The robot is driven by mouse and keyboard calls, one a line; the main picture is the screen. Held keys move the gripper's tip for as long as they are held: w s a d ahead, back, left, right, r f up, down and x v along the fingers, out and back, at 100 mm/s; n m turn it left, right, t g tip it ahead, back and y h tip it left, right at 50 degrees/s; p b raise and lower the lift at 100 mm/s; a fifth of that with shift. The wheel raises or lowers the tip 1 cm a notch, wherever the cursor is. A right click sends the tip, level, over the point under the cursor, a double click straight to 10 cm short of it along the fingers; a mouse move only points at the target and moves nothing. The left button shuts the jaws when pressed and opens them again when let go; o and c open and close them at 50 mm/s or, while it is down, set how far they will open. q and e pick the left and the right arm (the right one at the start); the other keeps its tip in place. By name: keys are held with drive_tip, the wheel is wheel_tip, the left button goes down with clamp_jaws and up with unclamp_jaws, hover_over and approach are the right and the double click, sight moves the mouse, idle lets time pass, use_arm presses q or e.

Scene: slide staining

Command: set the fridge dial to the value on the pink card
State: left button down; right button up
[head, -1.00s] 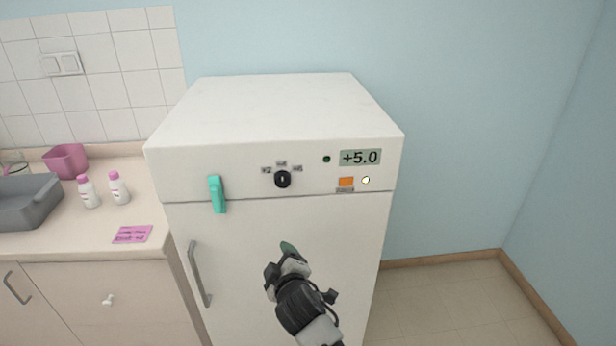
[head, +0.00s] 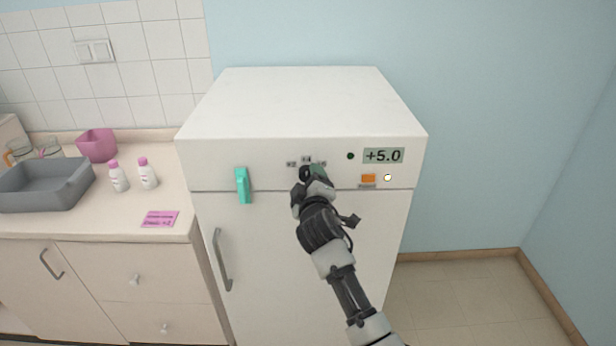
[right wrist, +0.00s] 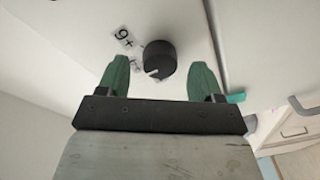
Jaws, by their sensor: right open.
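The white fridge (head: 300,100) has a display (head: 383,156) reading +5.0. Its black dial (right wrist: 159,60) shows in the right wrist view, with a pale pointer mark, and lies just beyond and between my right fingertips. My right gripper (right wrist: 160,75) is open, with a green finger to either side of the dial; I cannot tell whether they touch it. In the head view my right gripper (head: 312,172) covers most of the dial. The pink card (head: 160,219) lies on the counter left of the fridge; its writing is too small to read. My left gripper is not in view.
A teal clip-like handle (head: 243,185) sticks out left of the dial. An orange switch (head: 368,178) and a lit white lamp (head: 387,178) are to the right. Two bottles (head: 148,173), a grey basin (head: 45,190) and a pink container (head: 97,145) stand on the counter.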

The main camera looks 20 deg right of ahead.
drive_tip(key=shift+w+d, duration=0.1)
drive_tip(key=shift+w, duration=0.5)
drive_tip(key=shift+c, duration=0.3)
drive_tip(key=c, duration=0.9)
drive_tip(key=shift+o, duration=0.2)
